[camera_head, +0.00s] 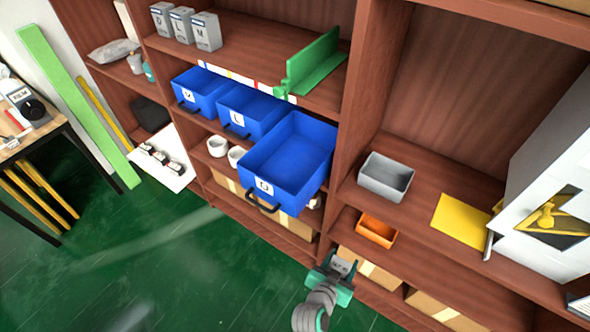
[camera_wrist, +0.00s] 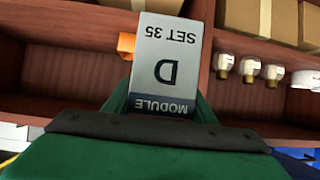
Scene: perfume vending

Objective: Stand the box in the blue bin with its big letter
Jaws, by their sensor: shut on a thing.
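My gripper (camera_head: 332,284) is shut on a grey box (camera_head: 341,267), in front of the lower shelves and below right of the pulled-out bin. In the wrist view the box (camera_wrist: 165,65) sits between the green fingers; its face shows a big letter D, "SET 35" and a dark "MODULE" band, upside down in the picture. Three blue bins stand on the shelf. The right blue bin (camera_head: 288,158) is pulled out and looks empty; its label seems to read D or U. The middle blue bin (camera_head: 252,112) reads L. The left blue bin's (camera_head: 205,87) letter is unclear.
Several grey lettered boxes (camera_head: 184,24) stand on the upper left shelf. A green bracket (camera_head: 313,65) lies right of them. A grey bin (camera_head: 386,178), orange bin (camera_head: 376,230) and yellow sheet (camera_head: 461,220) are at right. The green floor (camera_head: 180,270) in front is clear.

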